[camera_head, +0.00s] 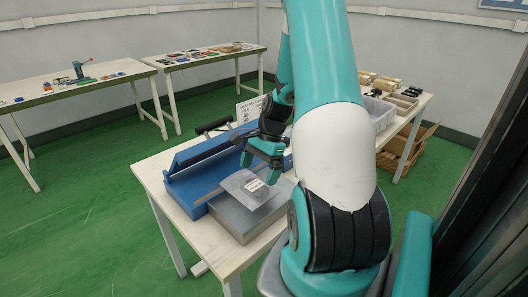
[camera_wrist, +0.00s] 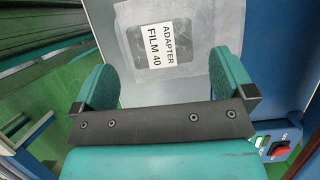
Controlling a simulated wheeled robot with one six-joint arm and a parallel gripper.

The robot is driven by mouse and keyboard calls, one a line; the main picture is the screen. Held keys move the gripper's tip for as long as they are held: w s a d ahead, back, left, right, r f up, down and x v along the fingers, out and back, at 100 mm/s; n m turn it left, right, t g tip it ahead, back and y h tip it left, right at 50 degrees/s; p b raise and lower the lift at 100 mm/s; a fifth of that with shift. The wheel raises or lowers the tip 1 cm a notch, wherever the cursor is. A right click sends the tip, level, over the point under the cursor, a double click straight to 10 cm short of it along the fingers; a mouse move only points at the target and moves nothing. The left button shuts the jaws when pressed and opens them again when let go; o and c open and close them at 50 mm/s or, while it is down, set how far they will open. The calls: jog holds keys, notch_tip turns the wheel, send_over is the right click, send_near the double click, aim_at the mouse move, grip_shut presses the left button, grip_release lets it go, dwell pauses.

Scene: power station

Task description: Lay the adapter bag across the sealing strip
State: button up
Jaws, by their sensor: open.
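The adapter bag (camera_head: 240,186) is a clear, greyish flat bag with a white label, over the grey metal block at the front of the table. In the wrist view the bag (camera_wrist: 205,18) shows its label, "ADAPTER FILM 40". The blue sealer (camera_head: 187,190) stands behind the block with its lid raised. A thin brown line along its front looks like the sealing strip (camera_head: 208,195); the bag's far edge is close to it, and I cannot tell whether they touch. My gripper (camera_head: 262,176) is open above the bag; its teal fingers (camera_wrist: 162,68) are apart, either side of the label.
The grey block (camera_head: 240,220) has a bare front part. A red switch (camera_wrist: 281,151) is on a blue housing in the wrist view. A grey bin (camera_head: 379,112) and small boxes stand at the table's far end. Side tables (camera_head: 75,92) stand at the far left.

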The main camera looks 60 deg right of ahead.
jog(key=w+v, duration=0.1)
jog(key=v, duration=0.6)
jog(key=w+a+r+n, duration=0.2)
jog(key=a+r+n, duration=0.3)
jog(key=a, duration=0.6)
jog(key=w+a+r+n, duration=0.1)
jog(key=a+r+n, duration=0.2)
jog(key=a+n, duration=0.6)
jog(key=s+a+r+n, duration=0.2)
jog(key=s+a+n, duration=0.4)
jog(key=a, duration=0.3)
jog(key=s+a+r+n+g, duration=0.1)
jog(key=s+a+r+n, duration=0.1)
jog(key=s+a+n, duration=0.5)
jog(key=a+n, duration=0.1)
jog(key=a, duration=0.2)
jog(key=shift+a+r, duration=0.2)
jog(key=shift+r, duration=0.05)
